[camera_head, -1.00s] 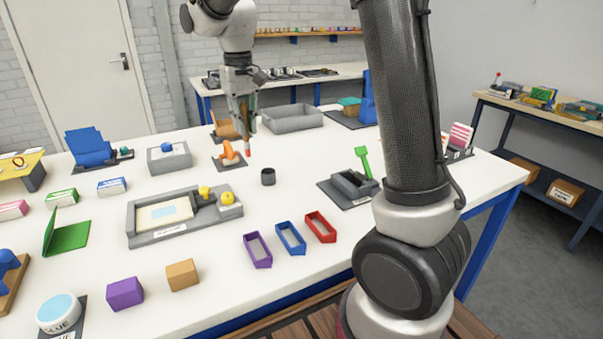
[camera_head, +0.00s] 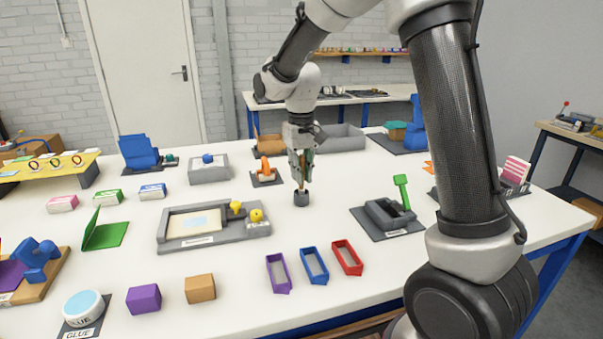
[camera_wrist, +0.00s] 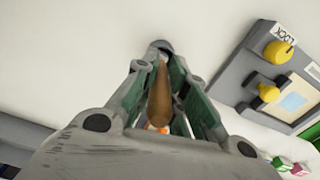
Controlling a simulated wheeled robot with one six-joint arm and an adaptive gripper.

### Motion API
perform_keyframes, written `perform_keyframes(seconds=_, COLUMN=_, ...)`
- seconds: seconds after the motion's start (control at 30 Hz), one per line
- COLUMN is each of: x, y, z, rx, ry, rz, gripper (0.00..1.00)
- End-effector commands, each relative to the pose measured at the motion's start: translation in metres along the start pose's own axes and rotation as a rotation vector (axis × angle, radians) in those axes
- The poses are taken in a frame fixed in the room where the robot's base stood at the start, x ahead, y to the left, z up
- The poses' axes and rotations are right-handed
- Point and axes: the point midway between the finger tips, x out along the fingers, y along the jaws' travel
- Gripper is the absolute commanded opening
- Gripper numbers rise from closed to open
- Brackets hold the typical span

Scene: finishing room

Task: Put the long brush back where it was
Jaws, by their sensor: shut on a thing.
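My gripper (camera_head: 301,172) is shut on the long brush, directly above a small dark grey cup (camera_head: 301,199) on the white table. The brush's brown handle (camera_wrist: 159,98) shows between the fingers in the wrist view. The brush is about upright, and its lower end meets the mouth of the cup. The cup's rim also shows in the wrist view (camera_wrist: 160,46) at the far end of the handle. The brush tip is hidden, so I cannot tell how deep it sits.
A grey tray with yellow knobs (camera_head: 165,239) lies front left of the cup. An orange object on a dark pad (camera_head: 265,170) stands close behind it. A grey holder with a green lever (camera_head: 385,213) is to the right. Purple, blue and red small trays (camera_head: 347,258) lie in front.

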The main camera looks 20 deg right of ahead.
Motion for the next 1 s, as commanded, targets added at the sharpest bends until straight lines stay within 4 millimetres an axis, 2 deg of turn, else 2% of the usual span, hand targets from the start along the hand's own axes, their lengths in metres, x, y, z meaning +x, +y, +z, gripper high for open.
perform_keyframes(seconds=0.33, x=0.004, y=0.0, z=0.0, rx=0.0, ry=0.001, rz=0.0, gripper=0.0)
perform_keyframes(seconds=0.37, x=0.005, y=0.0, z=0.0, rx=0.0, ry=0.001, rz=0.0, gripper=0.15)
perform_keyframes(seconds=0.4, x=0.004, y=0.0, z=0.0, rx=0.0, ry=0.001, rz=0.0, gripper=0.22)
perform_keyframes(seconds=0.47, x=0.004, y=0.0, z=0.0, rx=0.0, ry=0.001, rz=0.0, gripper=0.33)
perform_keyframes(seconds=0.5, x=0.004, y=0.0, z=0.0, rx=0.0, ry=0.001, rz=0.0, gripper=0.35)
perform_keyframes(seconds=0.83, x=0.001, y=0.0, z=0.0, rx=0.0, ry=0.002, rz=0.0, gripper=0.35)
perform_keyframes(seconds=1.0, x=-0.024, y=0.0, z=-0.001, rx=0.0, ry=0.006, rz=-0.001, gripper=0.35)
